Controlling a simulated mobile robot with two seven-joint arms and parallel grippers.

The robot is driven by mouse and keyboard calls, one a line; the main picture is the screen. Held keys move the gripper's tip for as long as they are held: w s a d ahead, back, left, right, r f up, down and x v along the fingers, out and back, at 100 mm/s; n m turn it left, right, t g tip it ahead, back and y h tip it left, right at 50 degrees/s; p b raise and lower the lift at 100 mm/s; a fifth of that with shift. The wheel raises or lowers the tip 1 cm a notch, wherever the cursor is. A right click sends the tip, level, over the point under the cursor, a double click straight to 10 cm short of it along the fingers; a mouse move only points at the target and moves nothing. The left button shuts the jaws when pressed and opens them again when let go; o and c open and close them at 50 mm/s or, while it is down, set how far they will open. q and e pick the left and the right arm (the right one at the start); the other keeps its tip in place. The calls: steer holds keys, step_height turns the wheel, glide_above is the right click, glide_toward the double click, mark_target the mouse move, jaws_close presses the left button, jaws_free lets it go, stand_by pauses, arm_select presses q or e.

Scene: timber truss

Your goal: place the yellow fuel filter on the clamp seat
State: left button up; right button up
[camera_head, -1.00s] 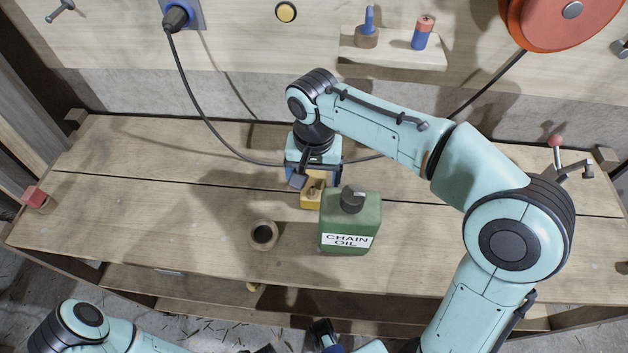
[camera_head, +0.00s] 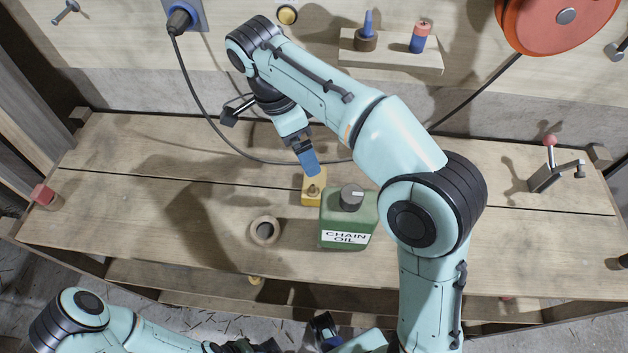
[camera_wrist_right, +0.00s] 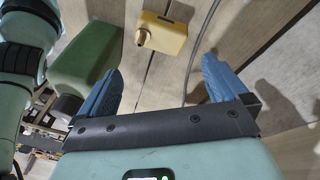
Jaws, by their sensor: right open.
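The yellow fuel filter (camera_head: 313,190) is a small block with a short spout, on the workbench behind the green chain oil can (camera_head: 348,220). In the right wrist view the filter (camera_wrist_right: 163,36) sits beyond the fingertips, with nothing between the fingers. My right gripper (camera_head: 308,163) is open and empty, tilted, just behind and above the filter in the head view. Its two blue fingers (camera_wrist_right: 160,85) stand wide apart in the wrist view. A clamp with a red knob (camera_head: 547,172) stands at the bench's right; its seat is not clearly seen. My left gripper is partly seen at the bottom edge, its fingers unclear.
The can (camera_wrist_right: 85,60) stands close beside the filter. A round ring-like cup (camera_head: 265,231) is left of the can. A black cable (camera_head: 207,120) runs across the bench's back. A small shelf (camera_head: 392,52) and an orange reel (camera_head: 553,25) are on the wall. The bench's left is mostly clear.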

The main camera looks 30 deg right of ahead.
steer(key=a+r+m+h, duration=0.1)
steer(key=a+r+m, duration=0.1)
steer(key=m, duration=0.3)
steer(key=b, duration=0.2)
glide_above(318, 181)
steer(key=a, duration=0.2)
steer(key=shift+m, duration=0.4)
steer(key=f, duration=0.4)
steer(key=w+f, duration=0.1)
steer(key=f, duration=0.2)
steer(key=shift+f, duration=0.1)
steer(key=shift+b+x, duration=0.75)
steer(key=shift+x, duration=2.3)
steer(key=c, duration=0.9)
steer(key=shift+o, duration=0.2)
